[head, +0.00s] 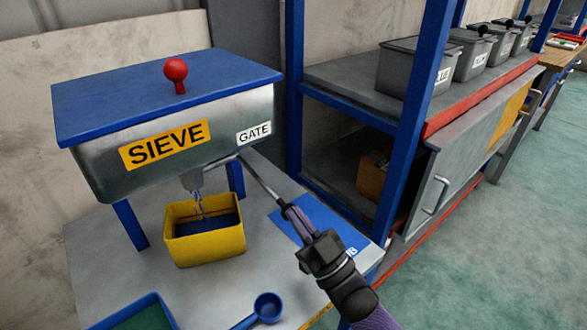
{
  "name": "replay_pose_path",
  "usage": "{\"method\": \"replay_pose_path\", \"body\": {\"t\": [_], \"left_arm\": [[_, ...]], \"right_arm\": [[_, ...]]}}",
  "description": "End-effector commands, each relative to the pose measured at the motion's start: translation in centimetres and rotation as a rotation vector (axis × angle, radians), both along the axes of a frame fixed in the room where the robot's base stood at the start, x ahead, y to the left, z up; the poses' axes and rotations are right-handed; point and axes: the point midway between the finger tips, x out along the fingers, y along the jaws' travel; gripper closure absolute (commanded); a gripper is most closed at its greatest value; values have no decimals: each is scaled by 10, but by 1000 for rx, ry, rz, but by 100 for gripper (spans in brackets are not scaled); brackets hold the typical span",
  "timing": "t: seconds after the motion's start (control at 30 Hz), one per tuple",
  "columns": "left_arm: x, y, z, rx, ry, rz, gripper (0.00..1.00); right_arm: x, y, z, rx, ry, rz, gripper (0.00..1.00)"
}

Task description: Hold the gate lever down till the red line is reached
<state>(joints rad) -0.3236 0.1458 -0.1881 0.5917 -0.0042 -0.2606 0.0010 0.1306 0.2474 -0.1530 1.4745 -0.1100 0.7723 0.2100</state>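The sieve (115,164) is a metal box with a blue lid and a red knob (176,72). The gate lever (262,182) is a thin grey rod slanting down to the right from below the GATE label (254,133). My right gripper (286,206) is at the rod's outer end, its fingers close together in line with it; they hide that end. Thin blue streams (200,206) fall from the spout (192,183) into a yellow bin (205,250). Dark blue material (207,225) shows inside. I cannot make out a red line. My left gripper is not in view.
On the grey table (100,262) are a blue mat (292,231), a blue scoop (267,307) and a blue-rimmed green tray (150,318). A blue-posted shelf (340,75) with lidded grey bins (405,68) stands at the right. The green floor (500,250) there is clear.

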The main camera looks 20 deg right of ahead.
Motion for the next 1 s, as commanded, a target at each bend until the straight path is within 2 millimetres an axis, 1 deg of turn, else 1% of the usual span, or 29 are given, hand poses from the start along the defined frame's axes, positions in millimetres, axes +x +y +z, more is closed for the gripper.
{"method": "replay_pose_path", "body": {"t": [0.03, 0.6, 1.0], "left_arm": [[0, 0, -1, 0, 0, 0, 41], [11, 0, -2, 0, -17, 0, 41], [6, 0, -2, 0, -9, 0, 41]], "right_arm": [[1, 0, -5, -4, 17, -3, 100], [0, 0, -5, -4, 16, -3, 100], [1, 0, -5, -4, 16, -3, 100]]}}
